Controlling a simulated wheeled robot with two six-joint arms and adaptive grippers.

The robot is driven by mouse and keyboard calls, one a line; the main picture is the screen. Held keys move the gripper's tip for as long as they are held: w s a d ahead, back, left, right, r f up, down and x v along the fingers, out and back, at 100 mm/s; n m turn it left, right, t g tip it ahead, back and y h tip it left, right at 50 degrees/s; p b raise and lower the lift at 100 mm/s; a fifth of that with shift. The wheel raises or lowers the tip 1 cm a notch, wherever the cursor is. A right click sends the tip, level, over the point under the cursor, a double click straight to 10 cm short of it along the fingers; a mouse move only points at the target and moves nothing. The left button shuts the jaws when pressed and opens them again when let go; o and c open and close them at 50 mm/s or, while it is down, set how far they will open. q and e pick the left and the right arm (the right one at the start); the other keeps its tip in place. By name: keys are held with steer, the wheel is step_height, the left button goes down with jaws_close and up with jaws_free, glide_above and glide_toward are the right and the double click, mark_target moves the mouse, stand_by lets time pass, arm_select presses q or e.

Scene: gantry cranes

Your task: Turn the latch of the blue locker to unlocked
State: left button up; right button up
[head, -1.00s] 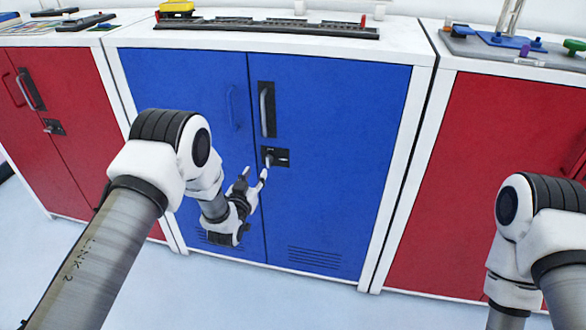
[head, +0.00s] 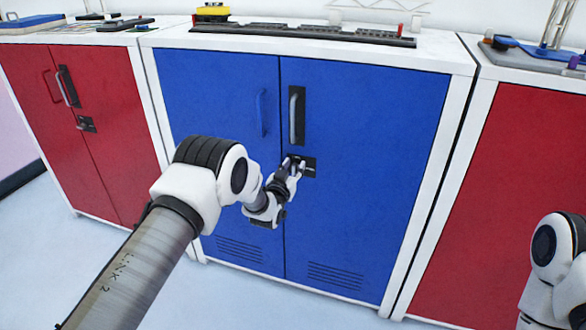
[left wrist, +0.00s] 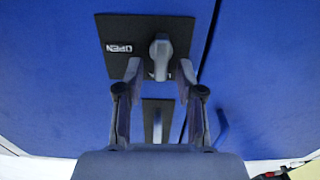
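The blue locker (head: 365,150) has two doors. Its latch is a grey knob (left wrist: 161,50) on a black plate (head: 309,168) beside the door seam. The plate has the word OPEN to the left of the knob in the left wrist view, and a second marking is mostly hidden behind the knob. The knob points along the picture's vertical there, not at OPEN. My left gripper (head: 294,167) is at the plate. In the left wrist view its fingers (left wrist: 160,70) are apart, one on each side of the knob's end; contact cannot be told. My right gripper is out of view.
A grey handle on a black plate (head: 297,116) sits above the latch, and a blue handle (head: 262,114) is on the other door. Red lockers (head: 70,130) stand on both sides. The white top (head: 440,58) carries rails and model parts.

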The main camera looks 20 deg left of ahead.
arm_select(q)
steer(key=shift+r, duration=0.1)
jaws_close()
steer(key=shift+m, duration=0.3)
steer(key=m, duration=0.1)
steer(key=m+b, duration=0.1)
steer(key=m, duration=0.1)
steer(key=shift+d, duration=0.25)
steer(key=m+b, duration=0.1)
steer(key=m, duration=0.3)
steer(key=f+m+b, duration=0.1)
steer(key=m, duration=0.4)
steer(key=d+m+b, duration=0.1)
steer(key=m, duration=0.4)
steer(key=shift+d+f, duration=0.1)
steer(key=shift+f, duration=0.1)
steer(key=shift+m, duration=0.3)
